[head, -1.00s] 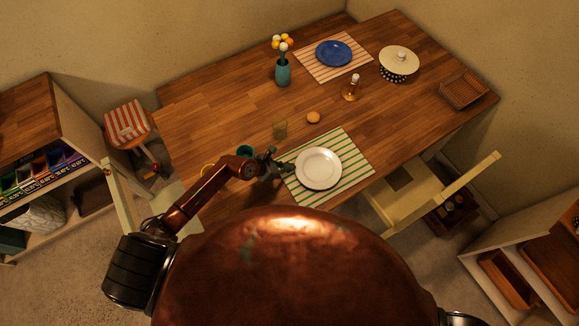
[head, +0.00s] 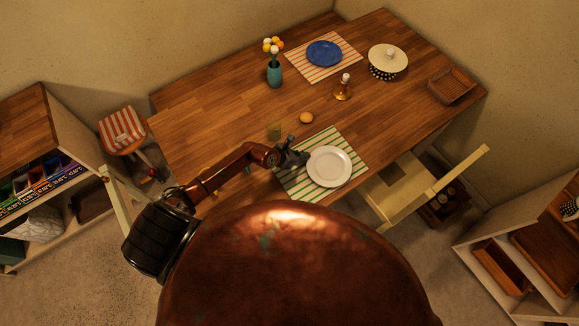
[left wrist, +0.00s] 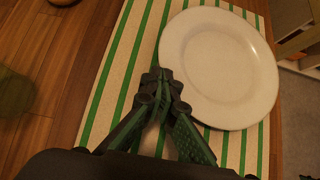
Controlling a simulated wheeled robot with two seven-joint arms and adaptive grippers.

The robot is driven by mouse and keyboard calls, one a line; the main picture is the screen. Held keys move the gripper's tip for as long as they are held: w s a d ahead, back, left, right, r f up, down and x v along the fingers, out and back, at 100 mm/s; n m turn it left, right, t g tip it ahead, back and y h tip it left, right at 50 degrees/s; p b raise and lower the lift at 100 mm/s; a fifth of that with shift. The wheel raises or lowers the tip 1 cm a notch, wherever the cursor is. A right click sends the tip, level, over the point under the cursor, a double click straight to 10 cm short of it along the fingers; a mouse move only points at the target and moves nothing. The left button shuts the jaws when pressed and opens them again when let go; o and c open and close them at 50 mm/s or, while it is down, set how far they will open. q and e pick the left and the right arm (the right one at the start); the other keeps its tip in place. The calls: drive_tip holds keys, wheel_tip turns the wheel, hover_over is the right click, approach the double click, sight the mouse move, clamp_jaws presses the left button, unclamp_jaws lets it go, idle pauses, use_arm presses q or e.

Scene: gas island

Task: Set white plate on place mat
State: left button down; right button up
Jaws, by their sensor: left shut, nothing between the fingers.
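The white plate (head: 329,167) lies on the green-striped place mat (head: 292,186), toward the mat's right side in the head view. In the left wrist view the plate (left wrist: 219,66) covers part of the striped mat (left wrist: 104,88), and green stripes show to its left and below it. My left gripper (head: 303,157) is at the plate's left edge, over the mat. In the left wrist view its fingertips (left wrist: 160,76) are together with nothing between them, close to the plate's rim; I cannot tell whether they touch it. My right gripper is not in view.
A glass (head: 274,130) and a bun (head: 306,118) stand near the mat. A blue plate (head: 324,53) on a red-striped mat, a teal vase (head: 275,75), a bell (head: 343,88), a lidded pot (head: 388,60) and a basket (head: 452,86) are farther back. A chair (head: 415,190) stands at the right.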

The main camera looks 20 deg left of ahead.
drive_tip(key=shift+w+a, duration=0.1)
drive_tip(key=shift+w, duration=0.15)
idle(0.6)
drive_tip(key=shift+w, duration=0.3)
